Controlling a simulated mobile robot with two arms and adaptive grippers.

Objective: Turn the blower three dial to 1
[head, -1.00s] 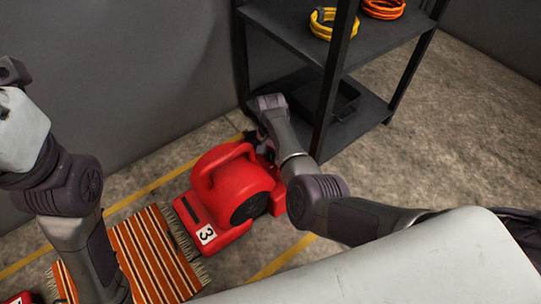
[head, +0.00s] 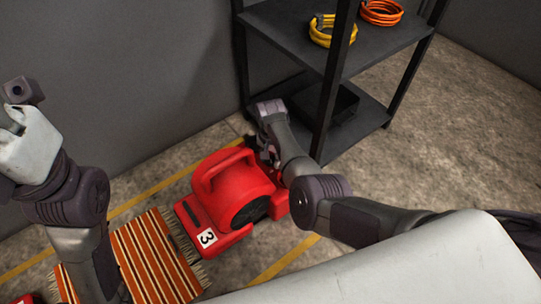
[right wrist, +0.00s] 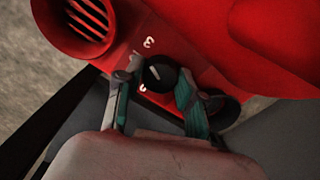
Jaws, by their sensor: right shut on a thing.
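The red blower (head: 228,182) marked 3 stands on the floor beside the shelf. In the right wrist view its panel (right wrist: 188,45) carries a black dial (right wrist: 164,78) with a white mark on its upper left part. A printed 3 shows above the dial, and another white marking lies partly hidden left of it. My right gripper (right wrist: 153,77) is shut on the dial, one finger on each side. In the head view my right gripper (head: 264,152) is at the blower's far side, its fingers mostly hidden. My left gripper (head: 24,132) is raised at the left; its fingers cannot be made out.
A dark metal shelf (head: 295,38) stands behind my right arm, with yellow (head: 326,34) and orange (head: 380,14) coils on top and a black tray (head: 338,103) below. A striped, fringed rug (head: 150,255) lies left of the blower. Open floor (head: 450,130) is at the right.

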